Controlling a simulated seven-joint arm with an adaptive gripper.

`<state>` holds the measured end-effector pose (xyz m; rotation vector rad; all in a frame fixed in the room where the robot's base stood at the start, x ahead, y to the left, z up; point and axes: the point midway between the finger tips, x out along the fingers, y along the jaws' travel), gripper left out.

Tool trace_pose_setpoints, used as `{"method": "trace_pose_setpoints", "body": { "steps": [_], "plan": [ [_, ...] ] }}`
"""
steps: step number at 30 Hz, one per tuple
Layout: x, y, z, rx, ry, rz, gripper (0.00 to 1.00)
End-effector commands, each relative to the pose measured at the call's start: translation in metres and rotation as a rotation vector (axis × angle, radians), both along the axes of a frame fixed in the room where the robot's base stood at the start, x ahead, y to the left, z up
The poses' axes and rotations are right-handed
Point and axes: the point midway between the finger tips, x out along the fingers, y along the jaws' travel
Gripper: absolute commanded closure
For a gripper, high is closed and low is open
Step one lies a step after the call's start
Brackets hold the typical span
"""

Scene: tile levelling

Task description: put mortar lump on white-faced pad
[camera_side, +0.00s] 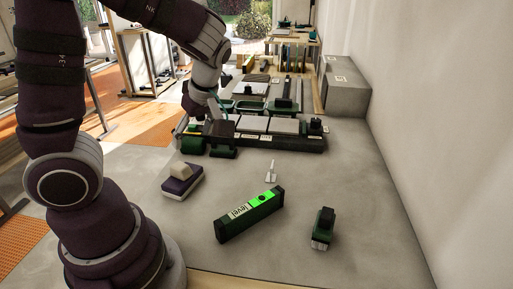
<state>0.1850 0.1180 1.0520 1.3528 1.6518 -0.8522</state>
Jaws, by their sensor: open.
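My gripper (214,112) is open and points down over the left part of the dark tray, at the back of the grey slab. Its fingers are small and partly hidden by dark parts around them. A small green block with a black top and a whitish end face (321,228) stands at the right. My gripper is apart from both.
A green level (250,214) lies at front centre, with a small pale upright piece (271,172) behind it. The dark tray (290,141) carries light tiles and green bins. A grey block (344,86) stands by the right wall. The slab's right side is clear.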

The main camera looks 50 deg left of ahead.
Motion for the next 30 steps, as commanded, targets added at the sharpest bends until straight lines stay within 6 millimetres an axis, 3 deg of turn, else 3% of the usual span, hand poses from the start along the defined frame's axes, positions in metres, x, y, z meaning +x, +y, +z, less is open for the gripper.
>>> {"method": "trace_pose_setpoints", "body": {
  "steps": [5, 9, 12, 16, 30],
  "plan": [
    [0.002, -0.053, 0.029, -0.180, -0.040, -0.738, 0.38],
    [-0.009, -0.094, 0.051, -0.109, -0.060, -1.361, 0.38],
    [-0.017, -0.111, 0.059, -0.020, -0.047, -1.638, 0.38],
    [-0.021, -0.118, 0.061, 0.032, -0.032, -1.768, 0.38],
    [-0.021, -0.118, 0.061, 0.032, -0.032, -1.768, 0.38]
  ]
}}
